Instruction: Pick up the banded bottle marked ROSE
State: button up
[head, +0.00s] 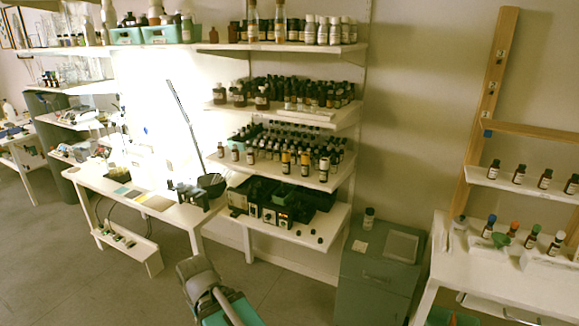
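Several small bottles stand in rows on the lower wall shelf (265,167). At its front edge are a bottle with an orange-yellow band (285,162), another banded bottle (304,164) to its right, and a pale-labelled bottle (324,171) further right. The lettering is too small to read, so I cannot tell which one is marked ROSE. Part of my own arm shows at the bottom centre, in front of the shelves and well apart from the bottles. I cannot see my gripper's fingers.
Upper shelves hold more bottles. A bench (330,222) with dark trays and devices sits below. A lit table (100,185) with a lamp stands left. A grey-green cabinet (375,280) and a white table (500,280) with bottles stand right. The floor (60,270) is open at front left.

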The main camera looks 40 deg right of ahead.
aim_at(324, 162)
jog(key=i, duration=1.15)
jog(key=z, duration=1.7)
jog(key=i, duration=0.5)
jog(key=u, duration=0.05)
